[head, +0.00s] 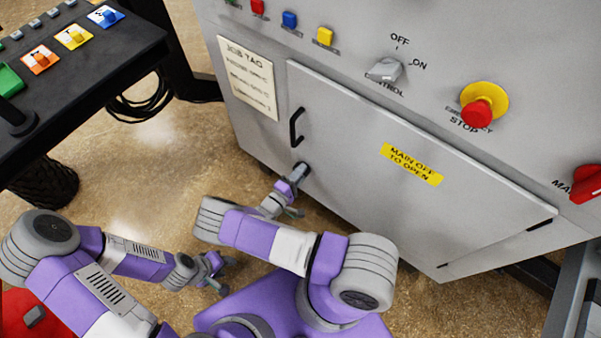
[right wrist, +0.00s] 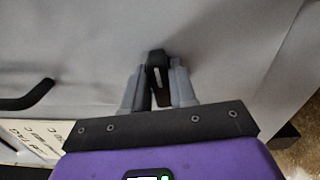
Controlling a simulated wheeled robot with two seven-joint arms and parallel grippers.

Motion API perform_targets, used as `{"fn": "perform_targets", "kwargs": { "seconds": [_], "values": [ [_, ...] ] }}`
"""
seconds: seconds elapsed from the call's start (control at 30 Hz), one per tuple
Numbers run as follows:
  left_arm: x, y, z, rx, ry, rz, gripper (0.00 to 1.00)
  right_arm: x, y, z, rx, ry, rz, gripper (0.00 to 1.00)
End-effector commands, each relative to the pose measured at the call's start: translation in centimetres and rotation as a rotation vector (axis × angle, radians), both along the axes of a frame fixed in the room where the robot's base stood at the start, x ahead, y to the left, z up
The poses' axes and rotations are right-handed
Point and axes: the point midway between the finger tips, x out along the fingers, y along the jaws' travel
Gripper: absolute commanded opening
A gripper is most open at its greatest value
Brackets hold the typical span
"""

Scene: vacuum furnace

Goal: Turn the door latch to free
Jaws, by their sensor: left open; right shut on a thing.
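The door latch (right wrist: 157,73) is a small black knob with a pale line on it, low on the left edge of the grey cabinet door (head: 390,165). My right gripper (head: 299,173) is at the latch and hides most of it in the head view. In the right wrist view its two grey fingers (right wrist: 159,85) stand on either side of the latch and are shut on it. The latch's line runs nearly upright in that view. My left gripper (head: 222,275) is open and empty, above the floor, apart from the cabinet.
A black door handle (head: 297,127) is above the latch. A yellow "MAIN OFF TO OPEN" label (head: 411,164), a grey control knob (head: 385,70), a red emergency stop (head: 478,112) and a red main switch (head: 586,184) are on the cabinet. A black bench (head: 80,75) stands at upper left.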

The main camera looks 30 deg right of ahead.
Motion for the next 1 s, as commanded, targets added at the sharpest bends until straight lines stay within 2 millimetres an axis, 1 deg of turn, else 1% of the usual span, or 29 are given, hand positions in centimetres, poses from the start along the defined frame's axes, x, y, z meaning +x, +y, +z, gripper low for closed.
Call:
{"fn": "perform_targets", "kwargs": {
  "seconds": [0.37, 0.4, 0.5, 0.8, 0.87, 1.0],
  "values": [
    [0.0, 0.0, 0.0, 0.000, 0.000, 0.000, 0.43, 0.1, 0.0, 0.0, 0.004, -0.007, 0.001, 0.00],
    [0.0, 0.0, 0.0, 0.000, 0.000, 0.000, 0.43, 0.1, 0.0, 0.0, 0.004, -0.006, 0.001, 0.32],
    [0.0, 0.0, 0.0, 0.000, 0.000, 0.000, 0.43, 0.0, 0.0, 0.0, 0.003, -0.005, 0.001, 0.47],
    [0.0, 0.0, 0.1, 0.000, 0.000, 0.000, 0.43, 0.0, 0.2, 0.0, 0.003, -0.004, 0.001, 0.47],
    [0.0, 0.0, 0.2, 0.000, 0.000, 0.000, 0.43, -0.2, 0.6, 0.0, 0.004, -0.005, 0.002, 0.47],
    [0.0, 0.0, 0.6, 0.000, 0.000, 0.000, 0.43, -1.0, 2.6, 0.1, 0.004, -0.004, 0.003, 0.47]
  ]
}}
